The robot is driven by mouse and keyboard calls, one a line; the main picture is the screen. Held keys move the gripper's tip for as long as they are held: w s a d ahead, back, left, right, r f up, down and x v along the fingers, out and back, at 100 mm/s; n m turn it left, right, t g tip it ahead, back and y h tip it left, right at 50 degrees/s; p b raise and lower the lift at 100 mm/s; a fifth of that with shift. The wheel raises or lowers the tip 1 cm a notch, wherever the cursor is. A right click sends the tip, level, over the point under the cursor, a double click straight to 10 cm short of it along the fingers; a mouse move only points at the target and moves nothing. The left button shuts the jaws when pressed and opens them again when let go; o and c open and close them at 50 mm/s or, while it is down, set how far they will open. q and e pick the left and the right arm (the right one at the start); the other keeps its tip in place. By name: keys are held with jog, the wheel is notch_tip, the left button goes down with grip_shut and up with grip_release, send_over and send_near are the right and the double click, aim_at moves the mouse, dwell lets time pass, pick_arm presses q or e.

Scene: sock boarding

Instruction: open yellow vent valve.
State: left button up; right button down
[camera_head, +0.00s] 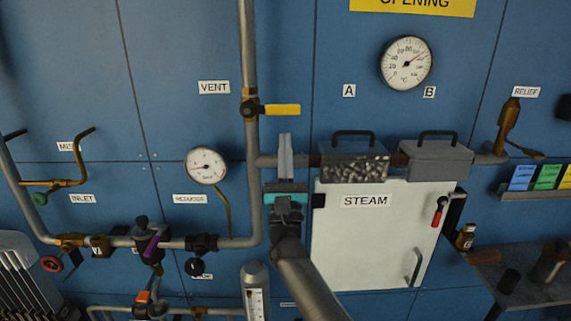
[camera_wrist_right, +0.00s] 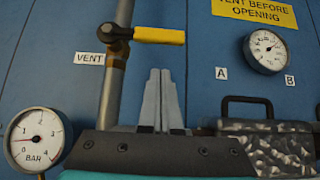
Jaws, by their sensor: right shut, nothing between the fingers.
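The yellow vent valve handle (camera_head: 283,110) points right from its brass valve body (camera_head: 250,105) on the vertical pipe, so it lies across the pipe. It also shows in the right wrist view, the yellow handle (camera_wrist_right: 160,36) at the top beside the VENT label (camera_wrist_right: 89,59). My right gripper (camera_head: 285,140) is in front of the panel, just below the handle and apart from it. Its two fingers are together, with nothing between them, and point up. They also show in the right wrist view (camera_wrist_right: 161,75). My left gripper is not in view.
The STEAM door (camera_head: 360,260) is right of my right arm. A horizontal pipe with two handled blocks (camera_head: 353,160) (camera_head: 436,160) runs above it. A pressure gauge (camera_head: 206,165) is left of the vertical pipe, and a temperature gauge (camera_head: 405,63) is upper right. The panel around the handle's free end is clear.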

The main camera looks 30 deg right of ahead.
aim_at(271, 110)
jog(key=shift+s+a+r+p, duration=0.1)
jog(key=shift+r+p, duration=0.65)
jog(key=shift+r, duration=0.9)
jog(key=shift+n+t+y, duration=0.3)
jog(key=shift+n+y, duration=0.1)
jog(key=shift+y, duration=0.1)
